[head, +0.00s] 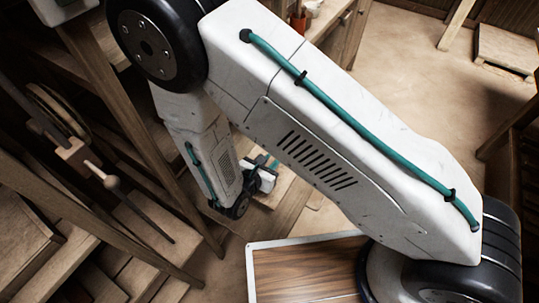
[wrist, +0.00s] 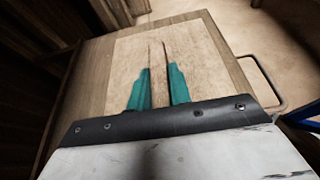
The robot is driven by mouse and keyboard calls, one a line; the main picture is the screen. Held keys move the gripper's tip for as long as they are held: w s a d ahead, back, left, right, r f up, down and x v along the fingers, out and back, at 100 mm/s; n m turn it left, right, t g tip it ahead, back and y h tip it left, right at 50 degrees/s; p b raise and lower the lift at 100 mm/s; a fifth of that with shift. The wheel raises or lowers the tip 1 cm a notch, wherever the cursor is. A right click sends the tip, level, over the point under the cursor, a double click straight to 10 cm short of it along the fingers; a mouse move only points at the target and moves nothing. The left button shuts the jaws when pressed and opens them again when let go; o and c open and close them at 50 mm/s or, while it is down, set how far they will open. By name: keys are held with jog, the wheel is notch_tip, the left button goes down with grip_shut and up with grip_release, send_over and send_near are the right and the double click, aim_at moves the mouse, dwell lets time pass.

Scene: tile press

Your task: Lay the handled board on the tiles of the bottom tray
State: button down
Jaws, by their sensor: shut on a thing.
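My gripper (wrist: 158,82) is shut on the narrow raised wooden handle of the pale board (wrist: 205,55), with one teal finger on each side. In the wrist view the pale board lies inside, or just above, the darker wooden border of a tray (wrist: 95,75); I cannot tell whether it touches. No tiles show; the board covers the middle of the tray. In the head view my gripper (head: 263,166) is partly hidden by my arm, with pale wood (head: 276,190) beneath it.
A black metal loop (wrist: 281,92) sticks out at the tray's right side. Slanting wooden posts (head: 125,105) and shelf-like boards (head: 150,222) crowd the left in the head view. A low wooden stand (head: 505,48) is at the far right; open floor (head: 425,95) lies before it.

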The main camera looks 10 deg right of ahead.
jog(key=shift+w+f, duration=0.15)
jog(key=shift+w, duration=0.4)
jog(key=shift+f, duration=1.65)
jog(key=c, duration=1.3)
grip_release()
jog(key=shift+f, duration=0.1)
jog(key=shift+a, duration=0.1)
jog(key=v, duration=1.2)
